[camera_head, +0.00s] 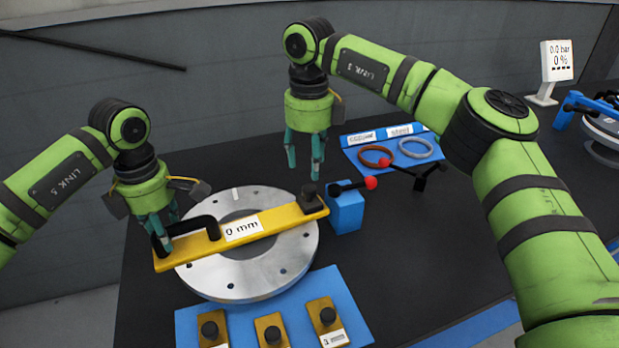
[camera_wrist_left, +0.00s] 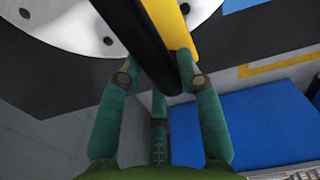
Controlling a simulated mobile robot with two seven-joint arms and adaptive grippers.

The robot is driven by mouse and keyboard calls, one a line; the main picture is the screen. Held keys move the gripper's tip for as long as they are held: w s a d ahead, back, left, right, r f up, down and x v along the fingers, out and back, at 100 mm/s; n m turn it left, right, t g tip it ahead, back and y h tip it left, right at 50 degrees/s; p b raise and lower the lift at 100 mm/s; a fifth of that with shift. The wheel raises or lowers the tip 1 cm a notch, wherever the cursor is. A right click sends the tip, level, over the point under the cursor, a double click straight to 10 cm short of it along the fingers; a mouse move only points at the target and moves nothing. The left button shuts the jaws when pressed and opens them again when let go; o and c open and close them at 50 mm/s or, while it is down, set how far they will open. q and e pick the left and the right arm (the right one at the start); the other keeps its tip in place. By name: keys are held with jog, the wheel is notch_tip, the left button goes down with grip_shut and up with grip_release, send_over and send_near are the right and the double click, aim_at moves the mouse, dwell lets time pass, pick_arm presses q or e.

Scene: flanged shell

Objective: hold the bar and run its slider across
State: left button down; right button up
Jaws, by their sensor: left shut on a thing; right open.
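The yellow bar (camera_head: 275,222) lies across a round grey flange (camera_head: 232,285) with a "0 mm" label on it. My left gripper (camera_head: 163,238) is shut on the bar's black arched handle (camera_head: 200,222) at its left end. In the left wrist view the fingers (camera_wrist_left: 157,75) stand on either side of the black handle (camera_wrist_left: 140,35), with the yellow bar (camera_wrist_left: 180,35) beside it. The slider, a dark knob (camera_head: 309,194), sits at the bar's right end. My right gripper (camera_head: 304,170) is open and empty, fingers down, above and just behind the knob.
A blue block (camera_head: 346,212) with a red-tipped black lever (camera_head: 352,185) stands close right of the bar's end. Behind it a blue mat holds a copper ring (camera_head: 376,156) and a steel ring (camera_head: 415,148). Several knobbed yellow plates (camera_head: 272,330) lie in front.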

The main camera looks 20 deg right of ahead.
aim_at(309, 187)
pick_arm(q)
jog(key=shift+a, duration=0.1)
pick_arm(e)
jog(key=shift+r, duration=2.35)
pick_arm(q)
jog(key=c, duration=0.8)
grip_release()
jog(key=shift+o, duration=0.2)
